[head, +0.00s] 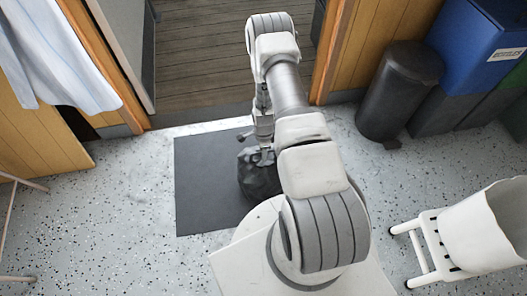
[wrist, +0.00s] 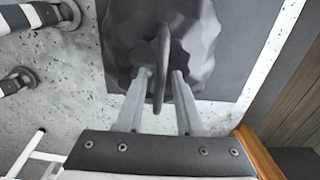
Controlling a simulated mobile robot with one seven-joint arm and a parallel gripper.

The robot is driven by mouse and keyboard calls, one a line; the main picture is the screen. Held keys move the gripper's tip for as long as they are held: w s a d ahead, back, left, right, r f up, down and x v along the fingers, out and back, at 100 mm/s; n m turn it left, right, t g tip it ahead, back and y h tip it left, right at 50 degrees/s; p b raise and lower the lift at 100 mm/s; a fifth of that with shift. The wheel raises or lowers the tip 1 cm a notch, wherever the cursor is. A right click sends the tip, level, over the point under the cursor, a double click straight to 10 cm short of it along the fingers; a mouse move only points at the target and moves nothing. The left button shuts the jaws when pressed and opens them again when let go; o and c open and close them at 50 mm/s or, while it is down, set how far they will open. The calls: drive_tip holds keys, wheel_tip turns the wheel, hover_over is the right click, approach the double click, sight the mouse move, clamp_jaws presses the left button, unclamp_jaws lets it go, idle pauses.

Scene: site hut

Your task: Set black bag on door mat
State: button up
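The black bag (head: 258,178) rests on the dark door mat (head: 205,185), towards the mat's right side, partly hidden by my arm. In the wrist view the bag (wrist: 195,45) has a dark upright handle loop (wrist: 162,60), with the mat (wrist: 235,30) around it. My gripper (wrist: 161,80) is right over the bag, one finger on each side of the handle. The fingers stand apart, with narrow gaps to the handle. In the head view my gripper (head: 262,150) is just above the bag, and its fingertips are hard to make out.
A doorway with a plank floor (head: 215,60) lies beyond the mat. A black bin (head: 398,90) and a blue bin (head: 475,45) stand at the back right. A white chair (head: 480,230) is at the right.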

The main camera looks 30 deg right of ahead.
drive_tip(key=shift+o, duration=0.2)
drive_tip(key=w+a+r+n+t+p, duration=0.1)
drive_tip(key=a+r+n+p, duration=0.15)
drive_tip(key=r, duration=1.25)
drive_tip(key=a+r+n+t+p, duration=0.15)
drive_tip(key=r+n, duration=0.25)
drive_tip(key=r, duration=1.1)
drive_tip(key=w+a+r+n+p, duration=0.1)
drive_tip(key=a+r+n, duration=0.15)
drive_tip(key=r, duration=1.25)
drive_tip(key=s+a+r+n+t, duration=0.1)
drive_tip(key=s+a+r+n, duration=0.2)
drive_tip(key=s+r+n, duration=0.3)
drive_tip(key=s+a+r+n+t, duration=0.2)
drive_tip(key=s+r+n, duration=0.4)
drive_tip(key=s+r, duration=0.6)
drive_tip(key=s, duration=0.2)
drive_tip(key=shift+s+a, duration=0.4)
drive_tip(key=shift+r, duration=0.2)
